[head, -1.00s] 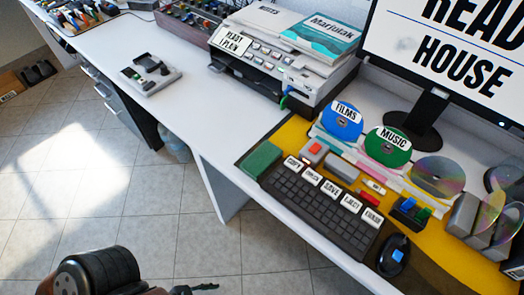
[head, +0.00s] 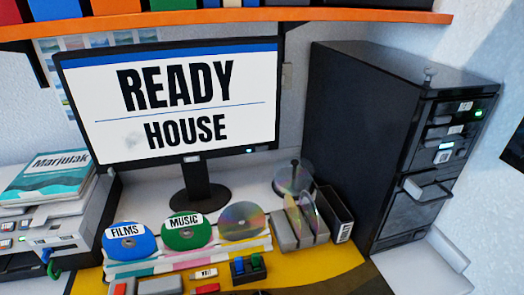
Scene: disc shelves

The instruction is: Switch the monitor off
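The monitor (head: 190,112) stands at the back of the desk on a round black base (head: 200,198). Its screen is lit and reads "READY" and "HOUSE" under a blue bar. A small blue-white light (head: 249,150) shows on the lower bezel, right of the middle. A small pale tab (head: 191,159) sits at the bottom middle of the bezel. Neither of my grippers is in view.
A tall black tower (head: 365,130) with lit drives and a protruding tray (head: 428,188) stands at the right. The FILMS disc (head: 130,243), MUSIC disc (head: 187,232) and a plain disc (head: 242,221) stand before the monitor. A printer (head: 65,235) is at left; an orange shelf edge (head: 230,16) runs above.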

